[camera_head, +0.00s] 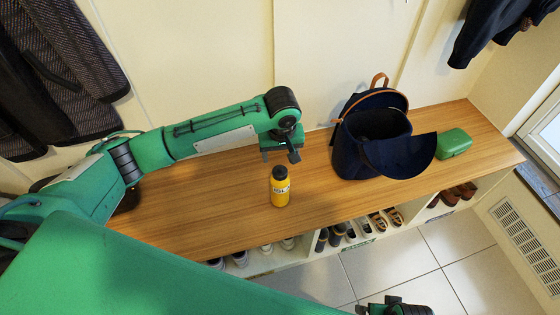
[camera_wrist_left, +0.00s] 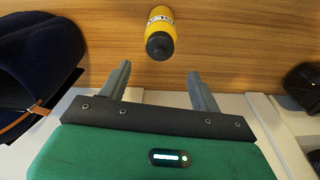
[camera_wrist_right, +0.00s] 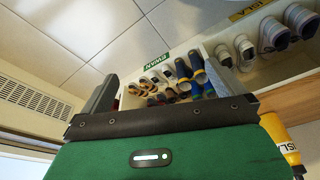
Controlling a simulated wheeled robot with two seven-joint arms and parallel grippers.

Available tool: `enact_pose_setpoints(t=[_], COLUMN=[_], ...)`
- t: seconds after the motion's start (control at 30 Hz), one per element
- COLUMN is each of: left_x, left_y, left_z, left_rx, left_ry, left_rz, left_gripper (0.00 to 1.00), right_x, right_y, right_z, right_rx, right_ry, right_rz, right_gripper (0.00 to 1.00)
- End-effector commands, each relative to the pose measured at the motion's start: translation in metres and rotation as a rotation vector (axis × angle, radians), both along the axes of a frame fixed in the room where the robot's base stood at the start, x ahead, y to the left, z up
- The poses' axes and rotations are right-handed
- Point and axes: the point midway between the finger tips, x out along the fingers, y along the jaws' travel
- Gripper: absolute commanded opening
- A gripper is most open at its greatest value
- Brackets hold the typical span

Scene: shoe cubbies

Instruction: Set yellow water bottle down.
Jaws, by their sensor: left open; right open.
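The yellow water bottle (camera_head: 280,187) with a black cap stands upright on the wooden bench top (camera_head: 235,190), left of the backpack. My left gripper (camera_head: 280,154) is open, above and behind the bottle and apart from it. In the left wrist view the bottle (camera_wrist_left: 161,28) lies beyond the gap between the open fingers (camera_wrist_left: 159,72), with nothing between them. My right gripper (camera_head: 395,307) shows only partly at the bottom edge of the head view. In the right wrist view its fingers (camera_wrist_right: 160,85) are open and empty, and the bottle (camera_wrist_right: 281,138) shows at the right edge.
A navy backpack (camera_head: 349,148) with its flap open stands on the bench, with a green case (camera_head: 454,144) to its right. Cubbies below hold several shoes (camera_head: 384,219). Coats (camera_head: 62,60) hang at the upper left. The bench right of the bottle is clear up to the backpack.

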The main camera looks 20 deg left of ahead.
Motion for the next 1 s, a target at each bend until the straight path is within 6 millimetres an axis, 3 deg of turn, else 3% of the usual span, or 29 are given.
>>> enact_pose_setpoints(t=[0.2,0.43,0.57,0.8,1.0], left_x=[-0.003,-0.006,-0.017,-0.053,-0.087], left_y=[-0.002,-0.005,-0.02,-0.057,-0.069], left_z=[0.024,0.023,0.005,-0.044,-0.08], left_rx=[-0.001,-0.009,-0.052,-0.178,-0.242], left_ry=[0.002,0.002,-0.002,-0.049,-0.111], left_rz=[-0.001,-0.014,-0.082,-0.277,-0.39], left_gripper=[0.64,0.64,0.64,0.64,0.64], right_x=[0.0,0.0,0.0,0.0,0.0], right_y=[0.0,-0.001,-0.001,-0.001,-0.001], right_z=[-0.007,-0.009,-0.009,-0.008,-0.008], right_rx=[-0.002,-0.003,-0.003,-0.004,-0.004], right_ry=[0.007,0.008,0.008,0.007,0.006], right_rz=[0.001,0.001,0.001,0.002,0.002], right_gripper=[1.0,1.0,1.0,1.0,1.0])
